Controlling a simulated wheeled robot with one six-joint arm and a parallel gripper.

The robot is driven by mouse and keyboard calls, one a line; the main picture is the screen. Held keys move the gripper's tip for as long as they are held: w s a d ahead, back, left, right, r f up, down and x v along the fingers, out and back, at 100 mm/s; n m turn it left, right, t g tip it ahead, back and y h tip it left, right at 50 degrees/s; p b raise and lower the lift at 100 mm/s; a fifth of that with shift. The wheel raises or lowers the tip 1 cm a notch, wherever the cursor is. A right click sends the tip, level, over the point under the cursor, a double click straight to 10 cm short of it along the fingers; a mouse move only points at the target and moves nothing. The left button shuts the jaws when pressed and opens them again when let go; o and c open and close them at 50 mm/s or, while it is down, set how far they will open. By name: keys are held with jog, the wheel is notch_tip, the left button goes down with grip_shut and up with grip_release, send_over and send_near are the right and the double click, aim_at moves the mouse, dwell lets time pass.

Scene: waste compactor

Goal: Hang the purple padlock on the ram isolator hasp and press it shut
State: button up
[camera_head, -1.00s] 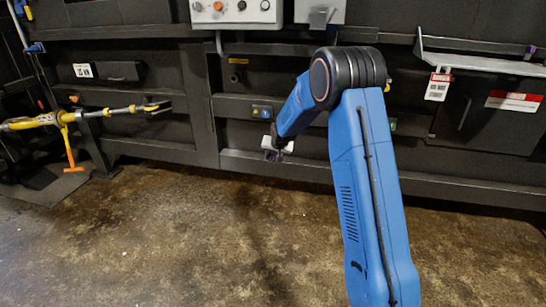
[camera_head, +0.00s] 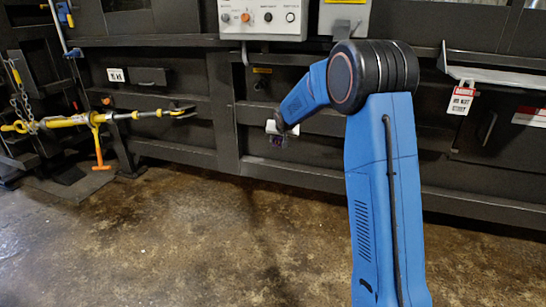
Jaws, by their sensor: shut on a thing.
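My gripper (camera_head: 277,128) is small in the picture, at the end of my blue arm, in front of the dark machine below the control panel. It is shut on the purple padlock (camera_head: 278,141), which shows as a small dark purple shape under the pale fingers. The shackle is too small to make out. A grey box (camera_head: 345,20) with a yellow label is on the machine at the top, right of the control panel and partly behind my arm. I cannot pick out the ram isolator hasp.
The control panel (camera_head: 262,18) has several knobs. A yellow strut with an orange handle (camera_head: 97,145) juts out at left. A red and white tag (camera_head: 461,100) hangs under a metal shelf (camera_head: 500,78) at right. The brown floor in front is clear.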

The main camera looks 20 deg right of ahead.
jog(key=s+d+r+m+t+h, duration=0.1)
jog(key=s+d+r, duration=0.4)
jog(key=r, duration=1)
jog(key=s+d+r+m+h, duration=0.1)
jog(key=s+d+r+h, duration=0.2)
jog(key=r, duration=1.2)
jog(key=s+d+r+t+h, duration=0.1)
jog(key=s+d+r, duration=0.6)
jog(key=r, duration=0.8)
jog(key=shift+s+d+r+m+t+h, duration=0.3)
jog(key=shift+s+m+h, duration=0.1)
jog(key=shift+s+h, duration=0.45)
jog(key=shift+a, duration=0.1)
jog(key=shift+w, duration=0.1)
jog(key=shift+w+d, duration=0.55)
jog(key=shift+w, duration=0.25)
jog(key=shift+w+d, duration=0.55)
jog(key=shift+w, duration=0.2)
jog(key=shift+w+d, duration=0.55)
jog(key=shift+w, duration=0.25)
jog(key=shift+w+d, duration=0.6)
jog(key=shift+w, duration=0.3)
jog(key=shift+w+d, duration=0.55)
jog(key=shift+w, duration=0.3)
jog(key=shift+f, duration=0.2)
jog(key=o, duration=1.1)
